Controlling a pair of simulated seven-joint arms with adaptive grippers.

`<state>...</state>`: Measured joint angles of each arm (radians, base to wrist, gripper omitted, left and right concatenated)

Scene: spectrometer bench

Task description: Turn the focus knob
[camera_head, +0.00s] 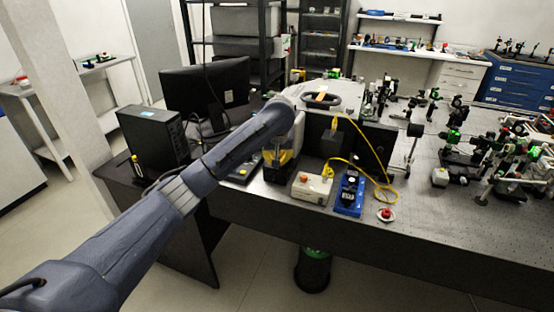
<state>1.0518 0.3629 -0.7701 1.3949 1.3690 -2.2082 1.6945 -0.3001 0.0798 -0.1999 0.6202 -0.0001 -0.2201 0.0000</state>
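My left arm reaches from the lower left to the instrument in the middle of the bench. Its pale wrist end (293,108) is at the instrument's left side. The fingers at its end are too small and too hidden to make out. The instrument has a black front panel (322,134) and a dark oval ring with an orange piece (321,98) on top. A yellow and dark part (283,157) shows low beside the wrist. I cannot make out the focus knob for certain. My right gripper is not in view.
Optics crowd the bench's right. A monitor (205,92) and black computer case (153,136) stand left.

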